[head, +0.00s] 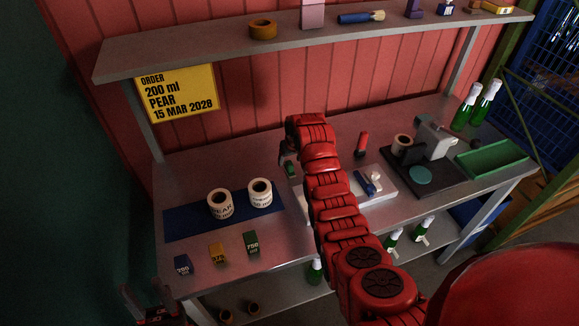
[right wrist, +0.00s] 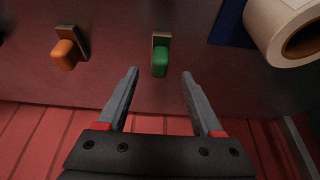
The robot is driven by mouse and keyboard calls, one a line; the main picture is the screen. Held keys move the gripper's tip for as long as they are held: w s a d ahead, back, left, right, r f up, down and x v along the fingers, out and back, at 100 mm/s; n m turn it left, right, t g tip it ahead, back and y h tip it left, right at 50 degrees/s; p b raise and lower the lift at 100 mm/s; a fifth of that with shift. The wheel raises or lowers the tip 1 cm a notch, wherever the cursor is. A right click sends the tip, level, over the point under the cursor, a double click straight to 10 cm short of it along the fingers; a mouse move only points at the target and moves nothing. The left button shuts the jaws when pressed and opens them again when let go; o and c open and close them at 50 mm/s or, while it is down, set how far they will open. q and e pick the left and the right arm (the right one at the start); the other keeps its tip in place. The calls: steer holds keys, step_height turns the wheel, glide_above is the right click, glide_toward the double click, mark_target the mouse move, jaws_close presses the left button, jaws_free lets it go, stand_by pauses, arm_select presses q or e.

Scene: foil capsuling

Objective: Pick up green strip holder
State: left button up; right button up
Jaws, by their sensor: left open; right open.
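The green strip holder (head: 290,171) stands on the bench near the back, right of the blue mat. In the right wrist view it shows as a green rounded piece (right wrist: 160,57) with a brownish plate behind it. My right gripper (head: 286,160) is open just beside it. In its wrist view the fingertips (right wrist: 160,74) lie either side of the holder's near end, with gaps and no visible contact. My left gripper (head: 150,310) is open and empty at the bottom left, away from the bench top, partly cut off by the frame.
Label rolls (head: 219,204) stand on the blue mat (head: 185,224). Small numbered blocks (head: 218,252) line the front. My right arm hides the bench's middle. A shelf (head: 200,48) runs above.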

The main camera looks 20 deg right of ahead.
mark_target(290, 163)
step_height(290, 163, down, 3)
steer(key=shift+w+r+p, duration=0.15)
steer(key=shift+p, duration=0.6)
steer(key=shift+w+f, duration=0.35)
steer(key=shift+f, duration=0.45)
jaws_close()
